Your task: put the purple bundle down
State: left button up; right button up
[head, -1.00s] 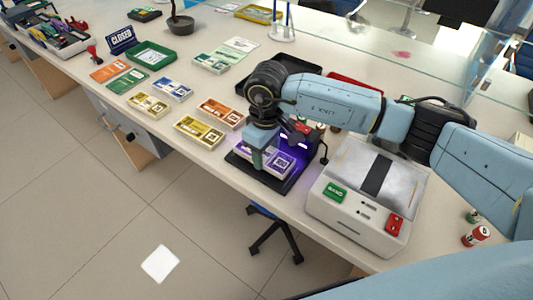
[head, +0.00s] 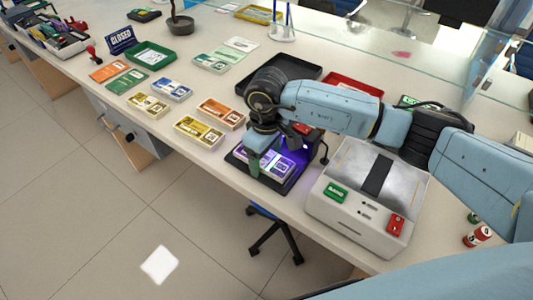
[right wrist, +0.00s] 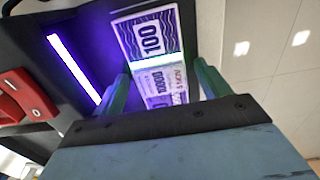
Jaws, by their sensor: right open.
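The purple bundle (head: 277,165) lies on the black base of the UV lamp device (head: 284,187) on the counter. In the right wrist view the bundle (right wrist: 150,38) shows its printed top and a pale band, lit by a purple tube (right wrist: 74,68). My right gripper (head: 256,163) is open at the bundle's left end. In the right wrist view its green fingers (right wrist: 160,88) stand apart on either side of the bundle's near end. Whether they touch it I cannot tell. My left gripper is not in view.
A white counting machine (head: 350,200) stands close on the right. Orange (head: 220,113) and yellow (head: 198,132) bundles lie to the left. A black tray (head: 284,72) and a red tray (head: 354,86) are behind my arm. The counter's front edge is close.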

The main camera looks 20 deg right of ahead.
aim_at(267, 159)
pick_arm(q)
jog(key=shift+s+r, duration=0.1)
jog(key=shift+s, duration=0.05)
pick_arm(e)
jog(key=shift+r, duration=0.1)
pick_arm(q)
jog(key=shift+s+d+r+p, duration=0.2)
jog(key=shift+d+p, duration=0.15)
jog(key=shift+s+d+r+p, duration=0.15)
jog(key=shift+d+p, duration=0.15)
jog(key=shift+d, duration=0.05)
pick_arm(e)
notch_tip(267, 159, up, 12)
